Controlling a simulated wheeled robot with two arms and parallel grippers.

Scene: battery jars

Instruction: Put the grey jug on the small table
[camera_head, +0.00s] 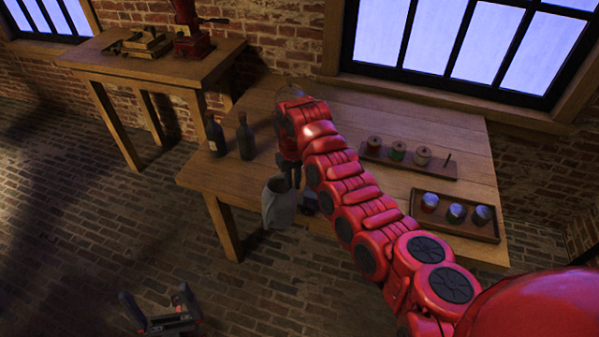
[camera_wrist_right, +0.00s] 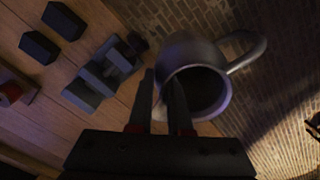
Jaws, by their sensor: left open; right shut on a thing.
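The grey jug (camera_head: 279,208) is held by my right gripper (camera_head: 291,182) at the front edge of the large table. In the right wrist view the jug (camera_wrist_right: 191,52) shows its open mouth and its handle, with the fingers (camera_wrist_right: 162,95) shut on its rim wall. Brick floor shows behind it there. My left gripper (camera_head: 157,298) is open and empty, low over the floor at the front left. The small table (camera_head: 88,54) stands at the back left against the brick wall.
The small table carries a red grinder (camera_head: 191,35) and a wooden stack (camera_head: 146,44). The large table (camera_head: 465,134) holds two dark bottles (camera_head: 245,138), a spool rack (camera_head: 437,167) and a tray of jars (camera_head: 484,229). Its front left leg (camera_head: 224,229) stands near the jug.

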